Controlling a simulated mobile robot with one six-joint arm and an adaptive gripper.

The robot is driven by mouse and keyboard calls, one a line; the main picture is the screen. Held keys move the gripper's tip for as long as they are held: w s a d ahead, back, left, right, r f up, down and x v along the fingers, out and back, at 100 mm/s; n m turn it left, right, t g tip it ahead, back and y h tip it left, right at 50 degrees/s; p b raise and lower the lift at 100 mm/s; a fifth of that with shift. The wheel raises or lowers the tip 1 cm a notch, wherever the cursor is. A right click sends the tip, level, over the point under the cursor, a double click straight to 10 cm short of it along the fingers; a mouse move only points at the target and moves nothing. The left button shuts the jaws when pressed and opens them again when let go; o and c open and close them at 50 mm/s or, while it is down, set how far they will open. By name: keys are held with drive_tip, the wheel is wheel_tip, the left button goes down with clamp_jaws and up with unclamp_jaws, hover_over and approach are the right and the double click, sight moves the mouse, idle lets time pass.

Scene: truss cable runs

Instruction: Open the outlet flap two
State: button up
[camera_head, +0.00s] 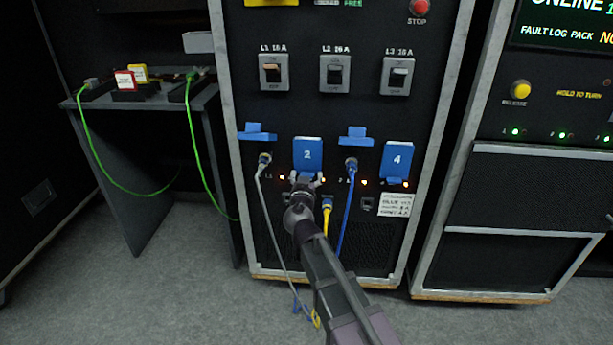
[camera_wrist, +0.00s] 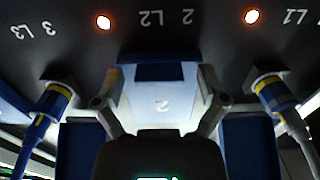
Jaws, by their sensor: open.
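The blue outlet flap two (camera_head: 308,153), marked 2, hangs shut on the black cabinet front, with a lip at its lower edge. It fills the middle of the wrist view (camera_wrist: 162,85). My gripper (camera_head: 306,182) is at the flap's lower end, in front of the panel. In the wrist view my gripper (camera_wrist: 162,98) is open, with one finger on each side of the flap. I cannot tell whether the fingers touch it. The outlet behind the flap is hidden.
Left of flap two, a grey cable plug (camera_head: 264,160) sits under a raised flap (camera_head: 258,134). On the right, a blue cable plug (camera_head: 351,165) sits under another raised flap (camera_head: 356,134). Flap four (camera_head: 397,158) hangs shut. A yellow plug (camera_head: 327,204) is close beside my gripper.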

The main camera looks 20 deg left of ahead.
clamp_jaws()
